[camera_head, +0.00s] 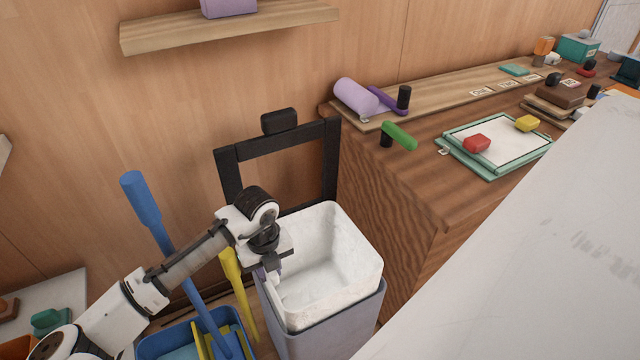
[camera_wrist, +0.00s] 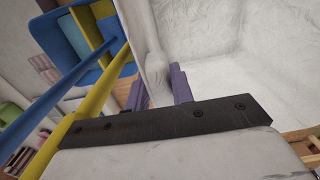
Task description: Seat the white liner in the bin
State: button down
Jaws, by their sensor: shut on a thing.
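The white liner (camera_head: 345,262) is an open box-shaped tub with a marbled surface. It stands partly inside the grey bin (camera_head: 335,335), its rim well above the bin's rim on the near side. Its lower part is hidden by the bin. My gripper (camera_head: 273,272) is at the liner's left wall, shut on it. In the wrist view the purple fingers (camera_wrist: 158,88) stand on either side of the white liner wall (camera_wrist: 157,62), and the liner's inside (camera_wrist: 225,60) is empty. Whether the liner touches the bin's floor cannot be seen.
A blue caddy (camera_head: 160,335) with blue and yellow long-handled tools stands close left of the bin. A black frame (camera_head: 335,150) rises behind it. A wooden counter (camera_head: 400,210) is close on the right, and a white surface (camera_head: 560,220) fills the near right.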

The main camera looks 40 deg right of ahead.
jog(key=shift+f+b, duration=1.4)
jog(key=shift+f, duration=0.75)
dwell(1.4)
jog(key=c, duration=1.1)
grip_release()
notch_tip(320, 180, up, 8)
jog(key=p, duration=0.6)
jog(key=shift+f, duration=0.2)
jog(key=shift+s+f, duration=0.1)
